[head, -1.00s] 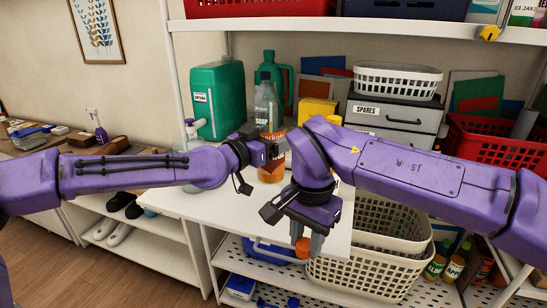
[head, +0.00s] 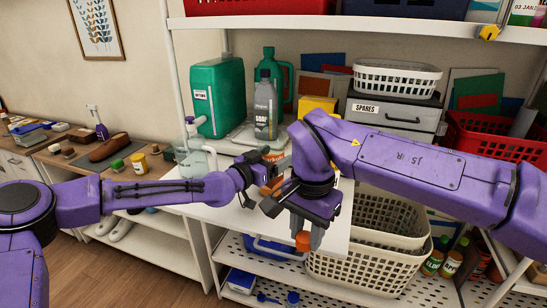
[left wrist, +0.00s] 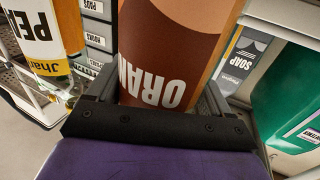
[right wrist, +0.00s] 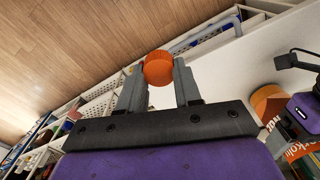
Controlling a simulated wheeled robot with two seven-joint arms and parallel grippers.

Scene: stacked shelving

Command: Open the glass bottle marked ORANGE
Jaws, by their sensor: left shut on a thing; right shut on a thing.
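My left gripper (head: 262,172) is shut on the glass bottle marked ORANGE (left wrist: 165,70), whose brown-orange label fills the space between the fingers in the left wrist view. In the head view the bottle (head: 270,188) is mostly hidden by that gripper, and its tilt is hard to tell. My right gripper (head: 303,232) points down, lower and nearer, shut on an orange ribbed cap (head: 303,241). The cap also shows between the fingertips in the right wrist view (right wrist: 158,69). It is apart from the bottle.
A grey SOAP bottle (head: 265,110) and a green canister (head: 217,97) stand behind on the white shelf (head: 330,225). A clear pump container (head: 195,158) is at its left. A PEAR bottle (left wrist: 42,40) is near the left gripper. Cream baskets (head: 365,268) lie below.

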